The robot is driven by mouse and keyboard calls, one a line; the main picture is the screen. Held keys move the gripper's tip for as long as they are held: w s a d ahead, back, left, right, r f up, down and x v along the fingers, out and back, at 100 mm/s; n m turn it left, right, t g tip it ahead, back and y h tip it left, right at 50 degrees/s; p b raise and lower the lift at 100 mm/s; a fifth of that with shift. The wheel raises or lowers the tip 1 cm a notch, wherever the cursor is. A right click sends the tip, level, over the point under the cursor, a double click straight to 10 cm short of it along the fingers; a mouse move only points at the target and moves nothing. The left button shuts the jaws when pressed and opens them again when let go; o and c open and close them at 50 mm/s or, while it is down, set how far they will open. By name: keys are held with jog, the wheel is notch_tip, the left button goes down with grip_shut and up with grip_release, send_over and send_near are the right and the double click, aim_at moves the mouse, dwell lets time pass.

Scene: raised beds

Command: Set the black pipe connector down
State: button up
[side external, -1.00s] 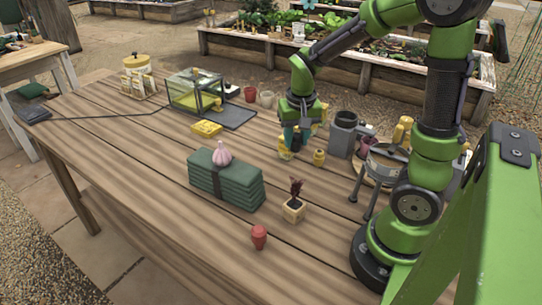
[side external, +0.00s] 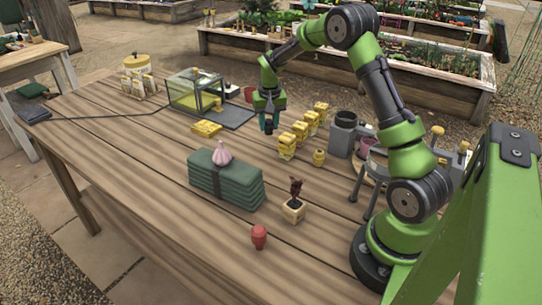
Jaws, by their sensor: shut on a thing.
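My gripper (side external: 268,122) is low over the far middle of the table, pointing down. It is shut on a small dark thing, which I take to be the black pipe connector (side external: 268,129). The connector shows only a little below the fingers; most of it is hidden by them. I cannot tell whether it touches the wooden table (side external: 150,170). It is left of a row of several yellow blocks (side external: 286,146) and right of the dark mat.
Green strapped pads (side external: 225,182) carry a garlic bulb (side external: 221,153). Table between pads and yellow blocks is bare.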

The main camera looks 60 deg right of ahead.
aim_at(269, 134)
jog(key=shift+f, duration=2.25)
jog(key=shift+f, duration=0.15)
jog(key=o, duration=1)
